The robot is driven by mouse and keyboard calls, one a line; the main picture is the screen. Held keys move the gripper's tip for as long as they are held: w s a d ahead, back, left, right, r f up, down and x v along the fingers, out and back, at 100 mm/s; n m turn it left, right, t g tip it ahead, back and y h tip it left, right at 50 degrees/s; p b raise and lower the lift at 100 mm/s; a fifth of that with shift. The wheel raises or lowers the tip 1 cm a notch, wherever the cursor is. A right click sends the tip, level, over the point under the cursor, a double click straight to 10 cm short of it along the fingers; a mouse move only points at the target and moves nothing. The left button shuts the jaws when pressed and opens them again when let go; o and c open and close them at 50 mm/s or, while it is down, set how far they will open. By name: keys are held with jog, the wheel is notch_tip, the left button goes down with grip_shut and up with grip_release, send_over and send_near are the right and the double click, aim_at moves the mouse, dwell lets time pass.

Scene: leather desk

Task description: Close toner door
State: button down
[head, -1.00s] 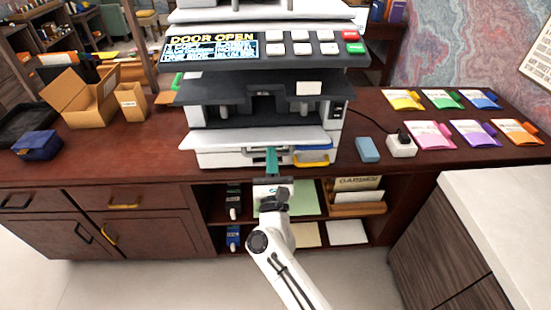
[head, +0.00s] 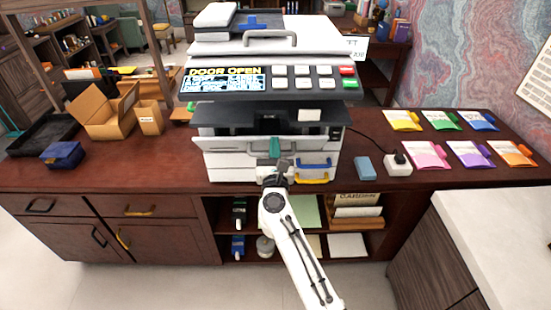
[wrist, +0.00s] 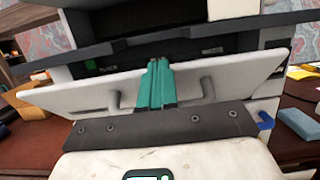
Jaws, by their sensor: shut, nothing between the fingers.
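The toner door is the white panel (head: 236,144) on the printer's front, under the dark ledge. It stands tilted up, with its top edge leaning out from the dark opening; it also fills the middle of the wrist view (wrist: 85,97). The printer's display (head: 225,79) reads "DOOR OPEN". My gripper (head: 274,147) has teal fingers, shut and empty. In the wrist view the fingers (wrist: 155,84) lie over the middle of the door's outer face, between two grey handle posts, and seem to press on it. Exact contact is hidden.
Below the door are a blue handle (head: 314,162) and a yellow handle (head: 312,180). A blue block (head: 365,168) and a white plug box (head: 398,165) stand right of the printer. Cardboard boxes (head: 112,115) stand left. The desk front between is clear.

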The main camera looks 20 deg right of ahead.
jog(key=w+r, duration=0.1)
jog(key=w+d+r+b, duration=0.1)
jog(key=w, duration=0.1)
jog(key=w+r, duration=0.2)
jog(key=shift+w+d, duration=0.25)
jog(key=shift+d, duration=0.1)
jog(key=shift+s+f, duration=0.1)
dwell(1.1)
